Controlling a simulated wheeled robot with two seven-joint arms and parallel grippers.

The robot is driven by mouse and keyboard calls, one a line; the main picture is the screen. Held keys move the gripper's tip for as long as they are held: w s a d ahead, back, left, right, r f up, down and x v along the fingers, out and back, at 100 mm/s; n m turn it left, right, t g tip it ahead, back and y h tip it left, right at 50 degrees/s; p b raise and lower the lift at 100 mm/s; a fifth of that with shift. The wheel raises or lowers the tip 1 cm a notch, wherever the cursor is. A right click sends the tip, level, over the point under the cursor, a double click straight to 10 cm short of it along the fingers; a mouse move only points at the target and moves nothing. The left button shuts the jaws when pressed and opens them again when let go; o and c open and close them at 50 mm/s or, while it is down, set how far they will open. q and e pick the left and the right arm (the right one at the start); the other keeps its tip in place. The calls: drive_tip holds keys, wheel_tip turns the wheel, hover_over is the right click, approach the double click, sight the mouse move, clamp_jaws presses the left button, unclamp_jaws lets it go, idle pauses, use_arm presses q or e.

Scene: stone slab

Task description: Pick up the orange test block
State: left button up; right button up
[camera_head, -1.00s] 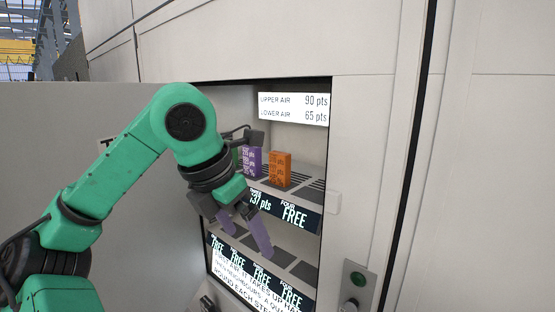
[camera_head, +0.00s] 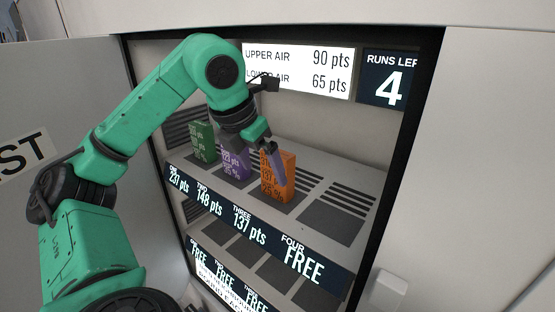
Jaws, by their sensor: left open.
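The orange test block (camera_head: 284,178) stands upright on the upper shelf, behind the label "THREE 137 pts", with printed figures on its front. My left gripper (camera_head: 268,168) is at the block, reaching down from the upper left with its jaws open. One purple-grey finger crosses in front of the block's left part and hides some of its print. The other finger is hard to make out, so I cannot tell whether the fingers straddle the block or touch it. My right gripper is not in view.
A purple block (camera_head: 236,163) stands close left of the orange one, and a green block (camera_head: 203,142) farther left. The slot (camera_head: 333,214) marked "FOUR FREE" is empty. A lower shelf (camera_head: 275,270) has free slots. The cabinet's right frame (camera_head: 398,150) bounds the opening.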

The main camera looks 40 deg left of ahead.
sight(270, 186)
use_arm(q)
drive_tip(key=w+p, duration=0.1)
drive_tip(key=w, duration=0.1)
drive_tip(key=w+a+p, duration=0.1)
drive_tip(key=w, duration=0.1)
drive_tip(key=w+a+f+p, duration=0.1)
drive_tip(key=w, duration=0.2)
drive_tip(key=shift+a, duration=0.15)
drive_tip(key=shift+x, duration=0.95)
drive_tip(key=shift+d+f, duration=0.25)
drive_tip(key=shift+f, duration=0.15)
drive_tip(key=shift+s, duration=0.15)
drive_tip(key=c, duration=1.3)
drive_tip(key=shift+c, duration=1.3)
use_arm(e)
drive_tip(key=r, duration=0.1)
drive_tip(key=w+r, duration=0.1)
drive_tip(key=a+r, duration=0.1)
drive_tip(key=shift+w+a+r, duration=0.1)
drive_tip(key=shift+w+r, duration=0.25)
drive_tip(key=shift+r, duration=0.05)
